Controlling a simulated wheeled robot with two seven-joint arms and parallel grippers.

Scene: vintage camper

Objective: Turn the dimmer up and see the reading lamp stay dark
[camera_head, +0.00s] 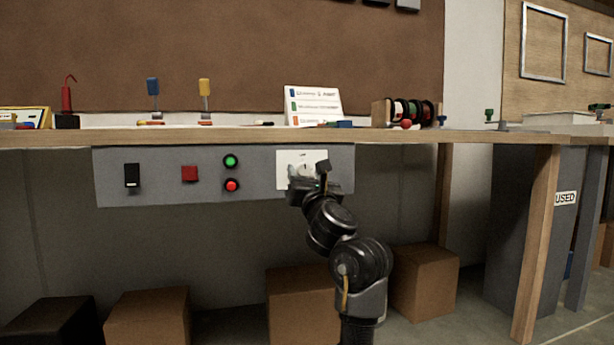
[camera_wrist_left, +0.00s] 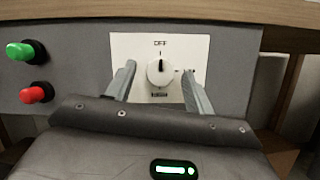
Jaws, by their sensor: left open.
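The dimmer is a round white knob (camera_wrist_left: 160,72) on a white plate (camera_wrist_left: 122,46) set in the grey panel. Its dark pointer mark stands upright, toward the word OFF at the top. In the head view the plate (camera_head: 284,158) is at the panel's right part, partly hidden by my gripper. My left gripper (camera_head: 308,172) is in front of the plate. In the left wrist view its two fingers (camera_wrist_left: 159,76) are open, one on each side of the knob, with gaps showing. I cannot pick out a reading lamp in either view. My right gripper is not in view.
The panel (camera_head: 208,192) under the wooden bench edge (camera_head: 230,138) also carries a black rocker switch (camera_head: 132,176), a red square switch (camera_head: 190,173), a green button (camera_head: 231,161) and a red button (camera_head: 232,185). Cardboard boxes (camera_head: 148,318) stand below. A wooden leg (camera_head: 536,245) is at right.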

